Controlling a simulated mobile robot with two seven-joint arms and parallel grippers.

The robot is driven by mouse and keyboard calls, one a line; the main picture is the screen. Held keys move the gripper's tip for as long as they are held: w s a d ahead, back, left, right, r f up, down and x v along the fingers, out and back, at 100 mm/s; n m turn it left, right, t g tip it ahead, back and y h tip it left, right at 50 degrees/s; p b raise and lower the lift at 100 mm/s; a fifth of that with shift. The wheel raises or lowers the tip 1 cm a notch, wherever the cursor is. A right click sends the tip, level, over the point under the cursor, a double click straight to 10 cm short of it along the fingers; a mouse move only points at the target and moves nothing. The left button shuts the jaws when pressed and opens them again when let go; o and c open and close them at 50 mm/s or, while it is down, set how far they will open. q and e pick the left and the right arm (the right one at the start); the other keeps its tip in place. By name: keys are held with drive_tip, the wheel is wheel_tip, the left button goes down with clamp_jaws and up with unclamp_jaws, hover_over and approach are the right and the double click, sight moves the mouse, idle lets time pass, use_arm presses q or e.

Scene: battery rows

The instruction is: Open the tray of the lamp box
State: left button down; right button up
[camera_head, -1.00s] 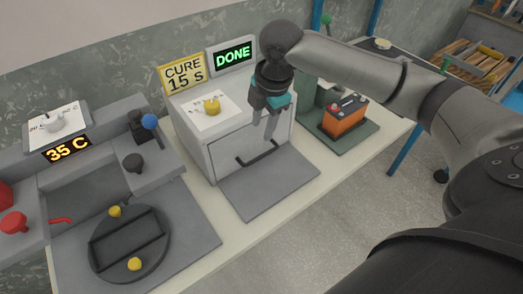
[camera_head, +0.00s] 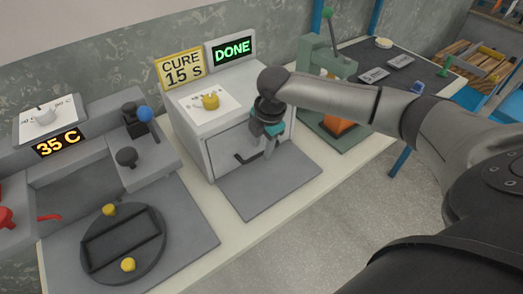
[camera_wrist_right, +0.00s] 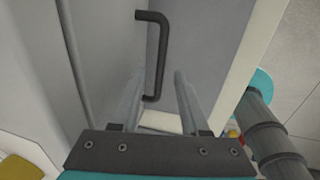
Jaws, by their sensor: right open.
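The lamp box (camera_head: 202,150) is a light grey-white box in the middle of the head view, with a yellow knob (camera_head: 211,101) on top. Its front tray panel is shut and carries a black bar handle (camera_head: 240,158), partly hidden by my right gripper. The handle (camera_wrist_right: 154,55) shows whole in the right wrist view. My right gripper (camera_head: 261,156) is open and empty, pointing down in front of the panel at the handle. In the wrist view the handle lies ahead of and between the fingers (camera_wrist_right: 159,88); contact cannot be told. My left gripper is out of view.
A grey plate (camera_head: 265,187) lies clear before the box. Behind it stand a CURE 15 S sign (camera_head: 181,68) and a green DONE display (camera_head: 232,49). A station with a round black fixture (camera_head: 122,245) is left. A green press (camera_head: 330,65) and orange block (camera_head: 338,126) are right.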

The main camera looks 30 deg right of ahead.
drive_tip(key=shift+w+f, duration=0.1)
drive_tip(key=shift+f, duration=0.55)
clamp_jaws()
idle(1.0)
